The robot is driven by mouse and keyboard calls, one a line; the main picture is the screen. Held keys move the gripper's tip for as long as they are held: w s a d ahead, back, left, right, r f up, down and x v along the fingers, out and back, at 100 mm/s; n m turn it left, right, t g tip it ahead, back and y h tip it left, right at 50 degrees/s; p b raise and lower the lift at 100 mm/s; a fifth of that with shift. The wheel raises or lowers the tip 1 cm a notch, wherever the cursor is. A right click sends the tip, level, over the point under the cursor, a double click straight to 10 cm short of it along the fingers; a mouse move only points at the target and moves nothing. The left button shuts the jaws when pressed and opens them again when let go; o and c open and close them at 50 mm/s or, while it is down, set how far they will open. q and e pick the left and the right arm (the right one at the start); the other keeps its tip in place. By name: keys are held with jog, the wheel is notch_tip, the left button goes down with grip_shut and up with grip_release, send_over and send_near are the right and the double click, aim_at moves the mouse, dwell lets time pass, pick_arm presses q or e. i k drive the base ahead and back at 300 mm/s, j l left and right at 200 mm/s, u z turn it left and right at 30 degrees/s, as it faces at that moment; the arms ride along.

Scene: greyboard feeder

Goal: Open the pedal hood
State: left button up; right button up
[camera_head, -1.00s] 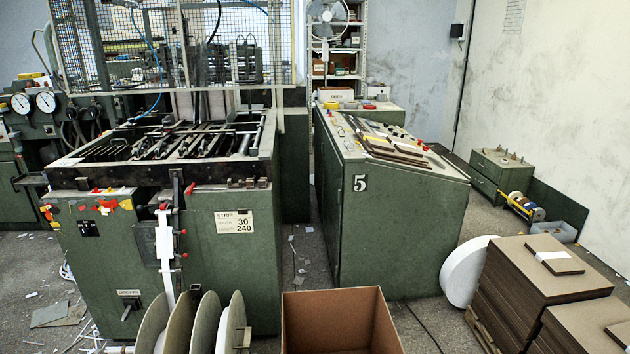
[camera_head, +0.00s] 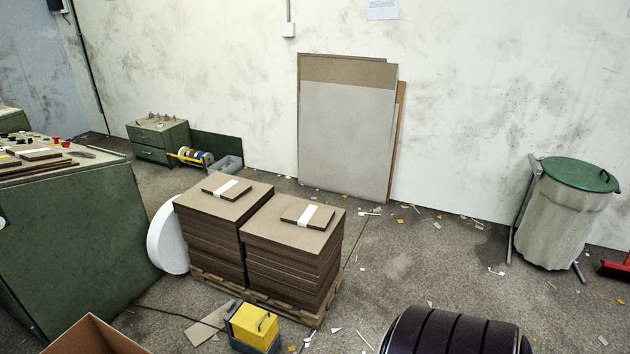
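A yellow hood (camera_head: 253,324) with a dark handle on it sits low on the floor at the bottom centre-left. It rests on a grey-blue base (camera_head: 250,345) and looks closed. A dark cable runs along the floor from beside it towards the green console at the left. The inside under the hood is hidden. Neither of my grippers is in view.
Stacks of brown board (camera_head: 290,262) on a pallet (camera_head: 300,313) stand just behind the hood. A green console (camera_head: 75,235) and an open carton (camera_head: 92,338) are at left. A black ribbed object (camera_head: 455,335) is cut off at the bottom.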

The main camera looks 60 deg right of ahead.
aim_at(254, 324)
jog(key=z, duration=1.35)
